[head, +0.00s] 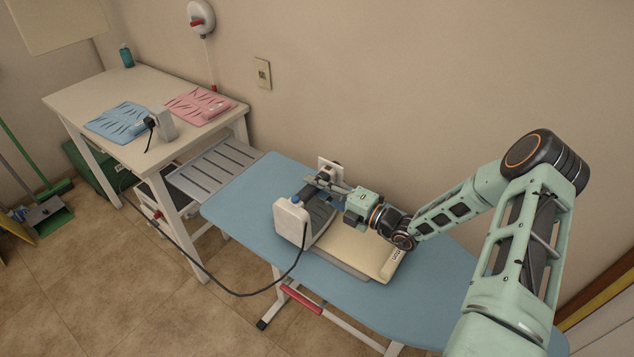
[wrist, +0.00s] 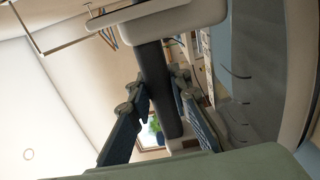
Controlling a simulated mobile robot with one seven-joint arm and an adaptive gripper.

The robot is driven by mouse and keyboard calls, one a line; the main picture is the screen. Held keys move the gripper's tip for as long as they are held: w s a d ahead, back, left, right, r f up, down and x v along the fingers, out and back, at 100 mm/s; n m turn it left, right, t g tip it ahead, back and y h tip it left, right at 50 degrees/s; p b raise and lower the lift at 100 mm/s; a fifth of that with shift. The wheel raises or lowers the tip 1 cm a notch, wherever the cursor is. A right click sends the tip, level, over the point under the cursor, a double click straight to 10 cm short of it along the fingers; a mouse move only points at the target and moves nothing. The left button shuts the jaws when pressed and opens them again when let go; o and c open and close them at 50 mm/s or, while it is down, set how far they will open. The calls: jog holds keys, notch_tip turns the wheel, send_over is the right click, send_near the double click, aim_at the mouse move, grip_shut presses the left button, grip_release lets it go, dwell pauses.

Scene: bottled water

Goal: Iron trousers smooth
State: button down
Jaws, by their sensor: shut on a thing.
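The iron (head: 291,222) has a white end, a grey body and a blue knob. It is at the middle of the blue ironing board (head: 237,207), over the left part of a flat cream piece, apparently the trousers (head: 378,262). My gripper (head: 327,187) is shut on the iron's handle from the right. In the wrist view the dark handle (wrist: 158,75) runs between my two fingers (wrist: 160,100). My gripper and the iron hide part of the cream piece. I cannot tell whether the iron touches the cloth.
A black cord (head: 240,295) hangs from the iron towards the floor at left. A slatted grey rack (head: 212,166) adjoins the board's left end. A white table (head: 85,94) holds blue (head: 120,119) and pink (head: 198,104) folded, wrinkled cloths. The wall is close behind the board.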

aim_at(307, 190)
jog(key=shift+s+a+r+p, duration=0.1)
jog(key=shift+s+a+p, duration=0.2)
jog(key=shift+s+a, duration=0.35)
jog(key=shift+s+a+p, duration=0.3)
jog(key=shift+s+a, duration=0.1)
jog(key=shift+s, duration=0.3)
jog(key=shift+w+r+p, duration=0.1)
jog(key=shift+r+p, duration=1.3)
jog(key=shift+r, duration=0.5)
jog(key=shift+r+p, duration=0.35)
jog(key=shift+r, duration=2.35)
